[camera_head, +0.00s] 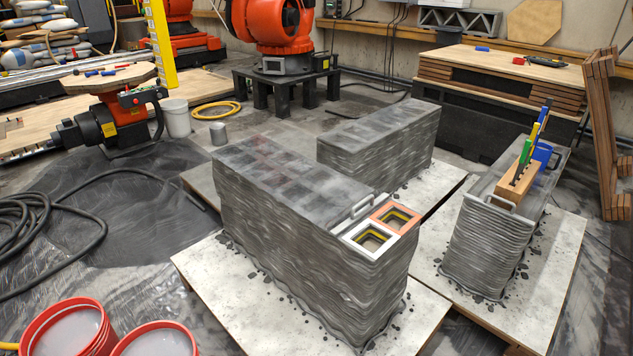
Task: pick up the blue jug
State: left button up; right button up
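A small blue container that looks like the blue jug (543,152) stands on the printed concrete block (490,240) at the right. A wooden holder (519,186) with several coloured upright tools stands in front of it and hides part of it. A yellow and a blue handle rise close beside it. Neither of my grippers shows in the head view.
A large printed block (260,170) fills the middle, with white and orange square frames (387,228) on its corner. Another printed block (378,135) stands behind. Red-rimmed buckets (68,328) are at the front left. A wooden frame (607,135) leans at the far right.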

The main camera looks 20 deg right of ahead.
aim_at(543, 152)
jog(key=z, duration=2)
